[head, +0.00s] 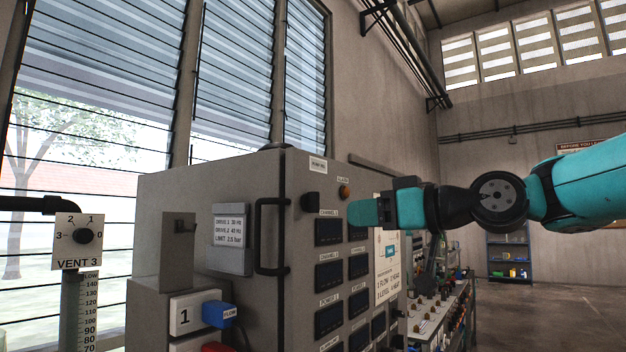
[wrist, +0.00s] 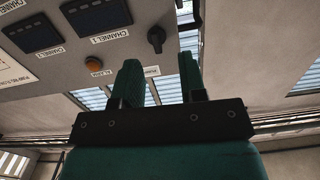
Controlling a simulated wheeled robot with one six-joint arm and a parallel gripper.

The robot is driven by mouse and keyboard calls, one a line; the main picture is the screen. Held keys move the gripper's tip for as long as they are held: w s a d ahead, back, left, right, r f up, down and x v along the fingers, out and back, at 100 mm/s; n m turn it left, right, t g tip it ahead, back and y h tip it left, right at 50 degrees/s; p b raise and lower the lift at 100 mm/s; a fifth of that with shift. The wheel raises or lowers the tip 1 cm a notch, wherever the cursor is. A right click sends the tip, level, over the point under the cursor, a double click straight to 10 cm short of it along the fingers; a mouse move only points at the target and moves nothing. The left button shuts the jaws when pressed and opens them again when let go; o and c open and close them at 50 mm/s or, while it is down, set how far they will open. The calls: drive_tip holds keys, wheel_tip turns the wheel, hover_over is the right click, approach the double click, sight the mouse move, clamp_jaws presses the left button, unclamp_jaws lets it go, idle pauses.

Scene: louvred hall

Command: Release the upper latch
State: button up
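A black knob-like latch (head: 310,201) sits near the upper left of the grey cabinet's door front (head: 290,310), beside the tall black bar handle (head: 262,238). In the wrist view the black latch (wrist: 156,38) shows ahead of my fingertips, in line with the gap between them. My gripper (head: 358,212) is to the right of the latch in the head view and appears apart from it. The wrist view shows the two teal fingers of my gripper (wrist: 160,68) spread, with nothing between them. No other latch is clearly visible.
An orange alarm lamp (head: 344,191) and several dark display panels (head: 328,231) are on the cabinet front. A bench with equipment (head: 440,312) is at right; open floor (head: 540,320) lies beyond.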

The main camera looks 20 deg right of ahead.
sight(318, 203)
drive_tip(key=shift+t, duration=0.4)
drive_tip(key=w+a+r+p, duration=0.1)
drive_tip(key=w, duration=0.1)
drive_tip(key=w+a+p, duration=0.1)
drive_tip(key=w+p, duration=0.1)
drive_tip(key=w+a+r+p, duration=0.1)
drive_tip(key=w+a+p, duration=0.1)
drive_tip(key=w, duration=0.1)
drive_tip(key=shift+w+a+r, duration=0.1)
drive_tip(key=shift+r, duration=0.25)
drive_tip(key=shift+w+a+f, duration=0.1)
drive_tip(key=shift+w+f, duration=0.1)
drive_tip(key=shift+f, duration=0.05)
drive_tip(key=shift+w+a, duration=0.25)
drive_tip(key=shift+w, duration=0.05)
drive_tip(key=shift+c, duration=0.4)
clamp_jaws()
